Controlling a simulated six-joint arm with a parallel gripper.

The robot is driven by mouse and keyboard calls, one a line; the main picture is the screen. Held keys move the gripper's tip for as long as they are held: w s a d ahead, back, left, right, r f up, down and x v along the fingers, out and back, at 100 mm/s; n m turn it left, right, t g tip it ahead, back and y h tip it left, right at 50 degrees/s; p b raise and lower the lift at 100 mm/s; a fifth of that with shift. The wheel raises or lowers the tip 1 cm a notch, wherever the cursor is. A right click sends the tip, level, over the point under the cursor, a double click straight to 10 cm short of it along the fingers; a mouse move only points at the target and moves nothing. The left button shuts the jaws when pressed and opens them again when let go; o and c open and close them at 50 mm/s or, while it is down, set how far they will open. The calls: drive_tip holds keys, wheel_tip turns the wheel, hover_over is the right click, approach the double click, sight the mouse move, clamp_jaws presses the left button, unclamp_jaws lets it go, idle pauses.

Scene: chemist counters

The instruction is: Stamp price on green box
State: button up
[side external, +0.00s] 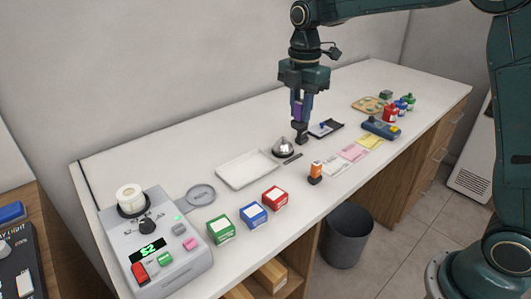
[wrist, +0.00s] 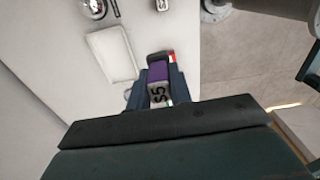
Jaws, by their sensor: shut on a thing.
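My gripper (side external: 297,112) is shut on a purple stamp (side external: 298,109) with a dark base, held upright above the counter. The green box (side external: 221,230) with a white top stands at the front of the counter, left of the blue box (side external: 253,214) and red box (side external: 274,197). In the wrist view, my gripper (wrist: 158,92) and stamp hide most of the boxes; only slivers of red and green show around them.
A grey machine (side external: 165,256) with a "$2" display stands at the left. A white tray (side external: 247,169), bell (side external: 283,147), grey round dish (side external: 201,194) and orange stamp (side external: 315,172) stand around the boxes. Papers and bottles lie right. A bin (side external: 346,236) stands below the counter edge.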

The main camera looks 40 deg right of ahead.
drive_tip(key=w+a+f, duration=0.2)
drive_tip(key=a+f, duration=0.2)
drive_tip(key=a, duration=0.8)
hover_over(220, 224)
wheel_tip(220, 224, down, 5)
drive_tip(key=shift+f, duration=0.1)
drive_tip(key=shift+f, duration=2.9)
drive_tip(key=shift+f, duration=0.55)
drive_tip(key=shift+r, duration=0.15)
wheel_tip(220, 224, up, 7)
idle(0.5)
